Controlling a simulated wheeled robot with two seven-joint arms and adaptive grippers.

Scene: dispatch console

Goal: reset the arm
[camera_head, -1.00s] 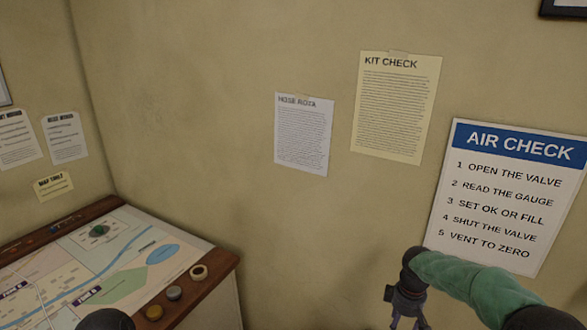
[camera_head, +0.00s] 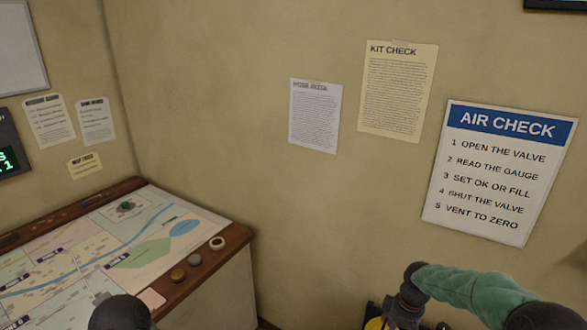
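My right arm, in a green sleeve, comes in at the lower right. It ends in a dark wrist and the upper part of my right gripper (camera_head: 405,309), pointing down at the bottom edge. Its fingertips are cut off, so I cannot tell whether it is open or holds anything. A dark rounded part, likely of my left arm, shows at the bottom left; my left gripper is out of view.
A map console (camera_head: 100,250) with wooden edges and several round pieces stands at the left. A yellow thing (camera_head: 375,323), mostly cut off, shows beside my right gripper. An AIR CHECK sign (camera_head: 498,170) and paper sheets hang on the wall.

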